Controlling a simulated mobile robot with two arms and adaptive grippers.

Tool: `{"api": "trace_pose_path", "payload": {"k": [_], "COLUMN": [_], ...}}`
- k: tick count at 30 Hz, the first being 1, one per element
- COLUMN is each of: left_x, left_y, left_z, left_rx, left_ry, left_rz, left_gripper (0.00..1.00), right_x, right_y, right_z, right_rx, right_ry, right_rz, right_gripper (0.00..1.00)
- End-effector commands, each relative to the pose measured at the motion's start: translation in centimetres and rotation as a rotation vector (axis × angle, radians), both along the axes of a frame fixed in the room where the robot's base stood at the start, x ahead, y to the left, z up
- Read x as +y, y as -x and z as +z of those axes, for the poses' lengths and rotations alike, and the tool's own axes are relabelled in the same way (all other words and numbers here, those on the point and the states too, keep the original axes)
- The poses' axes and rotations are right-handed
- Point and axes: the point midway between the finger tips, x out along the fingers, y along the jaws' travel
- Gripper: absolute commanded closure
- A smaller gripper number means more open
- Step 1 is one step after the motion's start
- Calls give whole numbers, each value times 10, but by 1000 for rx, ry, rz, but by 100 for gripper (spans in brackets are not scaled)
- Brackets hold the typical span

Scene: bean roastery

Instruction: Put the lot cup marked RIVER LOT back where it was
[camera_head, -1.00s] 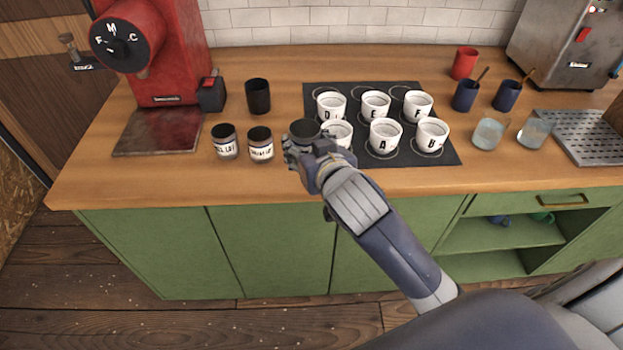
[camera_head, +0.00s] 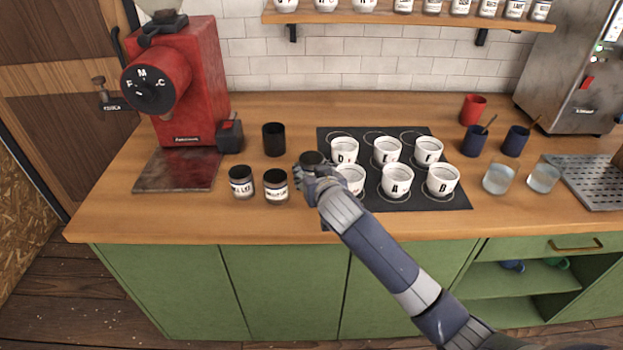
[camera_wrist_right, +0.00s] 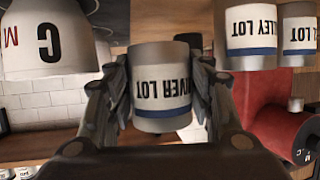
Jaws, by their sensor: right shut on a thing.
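My right gripper (camera_head: 316,178) is shut on a dark-topped cup (camera_head: 312,158) at the left edge of the black mat. In the right wrist view the picture is upside down, and this held cup (camera_wrist_right: 162,80) has a white label reading RIVER LOT between the gripper's fingers (camera_wrist_right: 160,105). I cannot tell whether its base touches the counter. Two like lot cups stand to its left: a left one (camera_head: 241,182) and a right one (camera_head: 276,186). A cup labelled VALLEY LOT (camera_wrist_right: 251,35) shows in the wrist view. My left gripper is not in view.
White lettered cups stand on the black mat (camera_head: 452,200); one marked C (camera_wrist_right: 45,40) is close beside my gripper. A black cup (camera_head: 274,139) and a red grinder (camera_head: 190,90) stand left. A wall shelf (camera_head: 400,19) holds several cups. The front left counter is bare.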

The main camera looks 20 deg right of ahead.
Motion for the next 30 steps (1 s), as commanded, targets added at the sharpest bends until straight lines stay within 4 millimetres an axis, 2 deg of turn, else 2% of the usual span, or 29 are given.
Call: {"api": "trace_pose_path", "payload": {"k": [5,14,30], "left_x": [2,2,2], "left_y": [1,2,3], "left_z": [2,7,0], "left_rx": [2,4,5], "left_ry": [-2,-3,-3], "left_rz": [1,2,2], "left_gripper": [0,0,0], "right_x": [0,0,0], "right_y": [-10,-9,-9], "right_z": [-2,-35,-46], "right_rx": [0,1,-1], "right_ry": [0,1,-3], "right_rz": [1,0,1], "right_gripper": [78,78,78]}}
